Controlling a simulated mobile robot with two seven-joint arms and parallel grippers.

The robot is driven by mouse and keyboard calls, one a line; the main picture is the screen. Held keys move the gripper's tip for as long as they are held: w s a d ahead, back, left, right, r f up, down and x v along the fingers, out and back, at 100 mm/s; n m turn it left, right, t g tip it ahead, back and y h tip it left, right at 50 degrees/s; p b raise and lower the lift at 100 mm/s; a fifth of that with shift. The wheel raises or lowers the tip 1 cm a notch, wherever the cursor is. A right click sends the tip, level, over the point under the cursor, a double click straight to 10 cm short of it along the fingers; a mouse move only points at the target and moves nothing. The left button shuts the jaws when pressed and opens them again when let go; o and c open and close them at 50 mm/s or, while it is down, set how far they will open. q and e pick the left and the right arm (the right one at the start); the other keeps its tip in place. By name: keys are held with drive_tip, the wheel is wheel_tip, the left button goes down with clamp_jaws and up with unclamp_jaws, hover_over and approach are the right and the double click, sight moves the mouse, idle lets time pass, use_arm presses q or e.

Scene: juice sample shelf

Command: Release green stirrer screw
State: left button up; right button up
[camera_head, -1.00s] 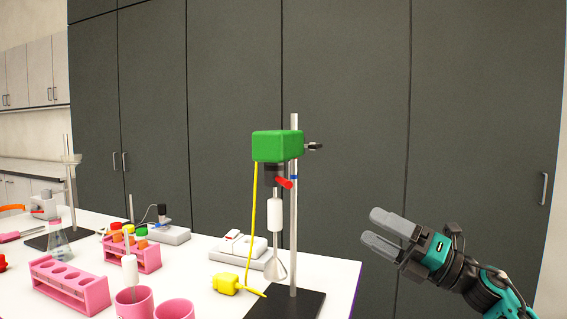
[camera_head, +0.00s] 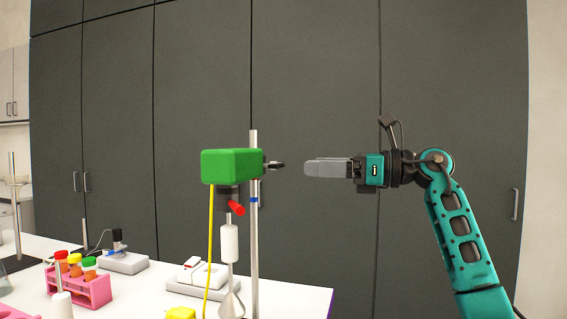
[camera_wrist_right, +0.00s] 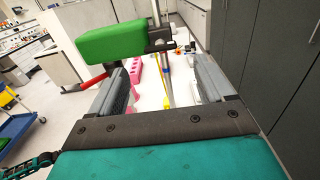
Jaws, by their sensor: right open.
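The green stirrer (camera_head: 231,166) is mounted high on a metal stand rod (camera_head: 254,225), with a red lever and a white-sleeved shaft (camera_head: 229,243) below it. Its dark clamp screw (camera_head: 275,165) sticks out to the right of the rod. My right gripper (camera_head: 308,167) is level with the screw, a short gap to its right, fingers pointing at it. In the right wrist view the fingers (camera_wrist_right: 163,85) are apart and empty, with the green stirrer (camera_wrist_right: 110,42) and the screw (camera_wrist_right: 159,46) ahead beyond them. My left gripper is not in view.
On the white table (camera_head: 300,302) stand a pink rack (camera_head: 85,288) with capped tubes, a white device (camera_head: 200,275) and a yellow plug (camera_head: 181,313). Tall grey cabinets (camera_head: 320,80) stand behind. The air around my right arm is clear.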

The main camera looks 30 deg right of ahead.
sight(282, 166)
use_arm(q)
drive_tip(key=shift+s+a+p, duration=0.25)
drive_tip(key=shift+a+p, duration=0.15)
drive_tip(key=shift+p, duration=0.1)
use_arm(e)
drive_tip(key=x, duration=0.7)
drive_tip(key=shift+w+a, duration=0.25)
drive_tip(key=shift+c, duration=0.3)
drive_tip(key=c, duration=1)
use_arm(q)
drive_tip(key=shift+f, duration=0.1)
